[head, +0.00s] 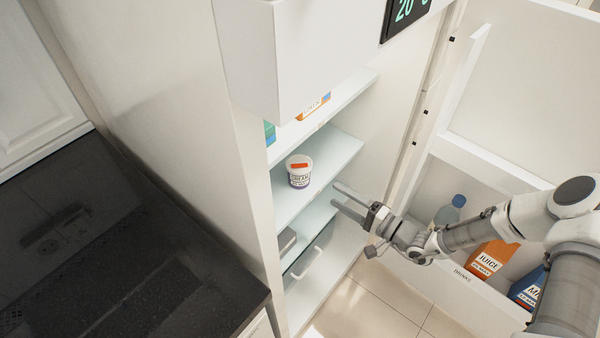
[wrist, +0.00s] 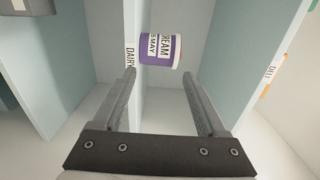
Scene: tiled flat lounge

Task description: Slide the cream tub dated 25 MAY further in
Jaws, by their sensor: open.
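The cream tub (head: 299,171) stands upright on a glass fridge shelf (head: 334,156), close to its front edge. It has a white lid with an orange-red patch and a purple body with a white label. In the wrist view the tub (wrist: 159,50) appears sideways, its label reading CREAM and what looks like 25 MAY, partly cut by the turn of the tub. My gripper (head: 341,198) is open and empty, in front of the shelf and to the right of the tub. In the wrist view my gripper (wrist: 161,78) has its fingers apart, pointing towards the tub without touching it.
The shelf edge carries a DAIRY label (wrist: 130,56). Another shelf above has a DELI label (wrist: 268,82) and an orange-labelled item (head: 314,106). The open door (head: 480,160) on the right holds a juice carton (head: 490,258), a blue carton (head: 528,288) and a bottle (head: 450,210). A dark counter (head: 100,240) lies left.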

